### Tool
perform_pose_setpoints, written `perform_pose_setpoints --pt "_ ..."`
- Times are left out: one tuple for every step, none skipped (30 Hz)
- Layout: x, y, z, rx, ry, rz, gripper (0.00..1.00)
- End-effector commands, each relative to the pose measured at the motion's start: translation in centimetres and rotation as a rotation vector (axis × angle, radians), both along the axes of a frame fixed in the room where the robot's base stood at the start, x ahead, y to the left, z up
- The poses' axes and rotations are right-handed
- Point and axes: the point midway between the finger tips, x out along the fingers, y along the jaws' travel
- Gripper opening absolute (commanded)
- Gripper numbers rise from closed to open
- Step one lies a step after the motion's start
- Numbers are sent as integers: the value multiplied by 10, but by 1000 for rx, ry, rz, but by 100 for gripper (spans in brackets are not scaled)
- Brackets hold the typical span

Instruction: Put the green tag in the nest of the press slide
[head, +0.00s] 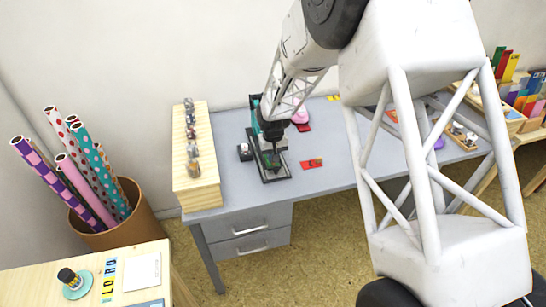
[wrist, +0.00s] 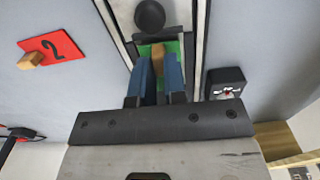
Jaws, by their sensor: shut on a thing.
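The green tag (wrist: 174,47) shows in the wrist view beneath my fingertips, with a tan wooden grip on it. My gripper (wrist: 159,62) is shut on this grip between its two blue fingers. The tag is over the channel of the press slide, between its pale rails (wrist: 196,40). A dark round part (wrist: 150,15) of the press lies just beyond the tag. The fingers hide part of the tag and the nest, so I cannot tell whether the tag is seated.
A red tag marked 2 (wrist: 50,48) lies on the desk beside the press. A small black box (wrist: 226,82) is close on the other side. In the head view, a wooden rack (head: 203,185) with several stamps stands left of the press.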

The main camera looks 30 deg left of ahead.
Motion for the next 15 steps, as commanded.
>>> perform_pose_setpoints --pt "0 0 -2 0 0 0 0" --pt "0 0 -2 0 0 0 0" --pt "0 0 -2 0 0 0 0" --pt "0 0 -2 0 0 0 0" --pt "0 0 -2 0 0 0 0" --pt "0 0 -2 0 0 0 0" --pt "0 0 -2 0 0 0 0" --pt "0 0 -2 0 0 0 0" --pt "0 0 -2 0 0 0 0" --pt "0 0 -3 0 0 0 0" --pt "0 0 -3 0 0 0 0" --pt "0 0 -4 0 0 0 0" --pt "0 0 -4 0 0 0 0" --pt "0 0 -5 0 0 0 0" --pt "0 0 -6 -1 1 0 0"
